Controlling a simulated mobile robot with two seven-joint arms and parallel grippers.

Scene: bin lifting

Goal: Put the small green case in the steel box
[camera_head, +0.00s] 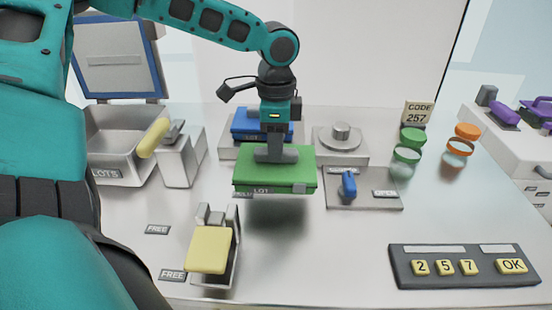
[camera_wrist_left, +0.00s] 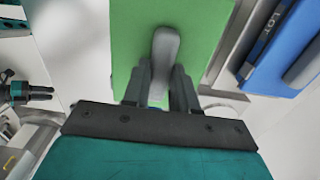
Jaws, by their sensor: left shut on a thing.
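The small green case (camera_head: 275,170), labelled LOT, hangs roughly level above the steel table, with its shadow below. My left gripper (camera_head: 276,152) points down and is shut on the grey grip on top of the case. In the left wrist view the green case (camera_wrist_left: 195,35) fills the top middle, with the fingers of my left gripper (camera_wrist_left: 160,85) on its grip. The steel box (camera_head: 125,140), labelled LOTS, stands at the far left with its blue-edged lid (camera_head: 118,65) up. Most of its inside is visible and looks empty.
A blue case (camera_head: 262,124) sits on a stand behind the green one. A steel block with a yellow handle (camera_head: 154,138) stands right beside the box. A yellow-padded device (camera_head: 208,250), a blue-handled plate (camera_head: 349,185) and a keypad (camera_head: 465,266) are nearer.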

